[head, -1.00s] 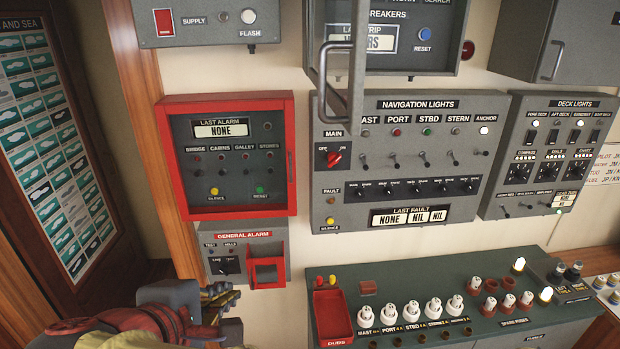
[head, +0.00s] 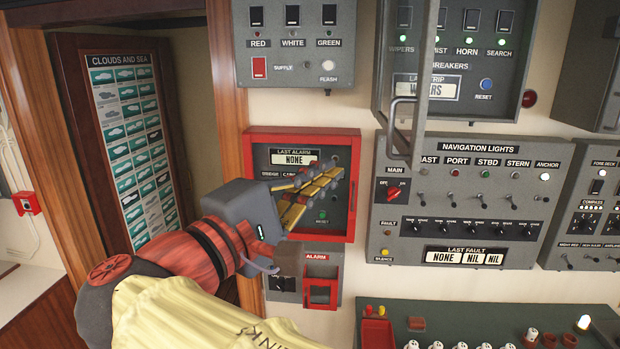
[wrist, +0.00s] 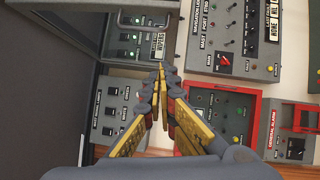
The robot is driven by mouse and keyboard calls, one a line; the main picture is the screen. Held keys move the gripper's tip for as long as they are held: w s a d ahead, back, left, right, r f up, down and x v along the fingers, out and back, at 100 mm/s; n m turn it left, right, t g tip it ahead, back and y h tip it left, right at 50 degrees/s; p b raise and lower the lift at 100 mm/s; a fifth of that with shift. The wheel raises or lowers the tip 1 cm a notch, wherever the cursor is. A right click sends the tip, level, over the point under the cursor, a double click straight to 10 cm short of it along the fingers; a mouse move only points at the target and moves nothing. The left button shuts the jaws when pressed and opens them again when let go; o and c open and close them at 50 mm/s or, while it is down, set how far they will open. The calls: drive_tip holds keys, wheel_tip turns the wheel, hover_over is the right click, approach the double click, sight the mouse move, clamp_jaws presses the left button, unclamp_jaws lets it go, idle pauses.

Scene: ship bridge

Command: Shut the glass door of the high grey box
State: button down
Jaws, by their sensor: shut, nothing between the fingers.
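The high grey box (head: 455,100) hangs at the top right of centre in the head view, with switches, the words WIPERS and HORN, and a blue reset button. Its glass door (head: 426,60) stands open, swung out from the wall and seen nearly edge-on, with a bar handle (head: 392,125) at its lower end.
The red alarm box (head: 248,190) is behind my gripper. The navigation lights panel (head: 470,200) is below the high box. A green console (head: 460,318) with pegs is at the bottom right.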

drive_tip(key=w+d+r+p, duration=0.1)
drive_tip(key=w+d, duration=0.3)
drive_tip(key=d, duration=0.2)
drive_tip(key=shift+w, duration=0.3)
drive_tip(key=shift+d+r, duration=0.1)
drive_tip(key=shift+d, duration=0.1)
